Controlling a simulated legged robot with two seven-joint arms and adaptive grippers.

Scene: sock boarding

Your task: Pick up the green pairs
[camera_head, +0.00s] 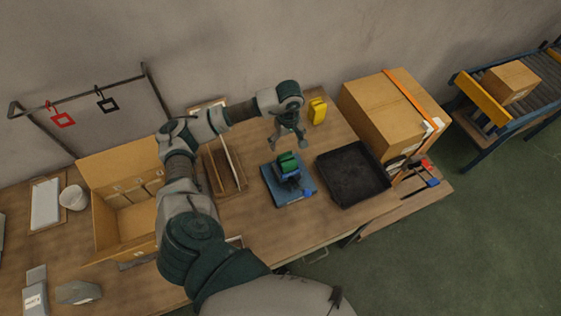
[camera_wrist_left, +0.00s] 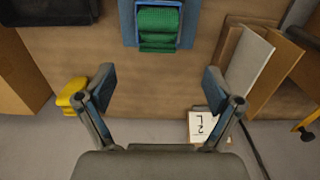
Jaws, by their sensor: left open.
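A green folded bundle (camera_head: 287,161), which looks like socks, sits in a blue holder on a blue base (camera_head: 273,190) near the middle of the table. In the left wrist view the ribbed green bundle (camera_wrist_left: 158,22) lies between the walls of the blue holder (camera_wrist_left: 128,25) at the top edge. My left gripper (camera_head: 289,142) is just behind and above the bundle, fingers pointing down. In its wrist view the left gripper (camera_wrist_left: 159,82) is open and empty, fingers apart, with the bundle beyond the tips. My right gripper is not seen.
A black tray (camera_head: 352,174) and a big strapped carton (camera_head: 385,115) stand right of the holder. A yellow item (camera_head: 317,110) lies behind. A wooden rack (camera_head: 224,168) and an open cardboard box (camera_head: 125,240) are left. A number card (camera_wrist_left: 202,127) shows at the back.

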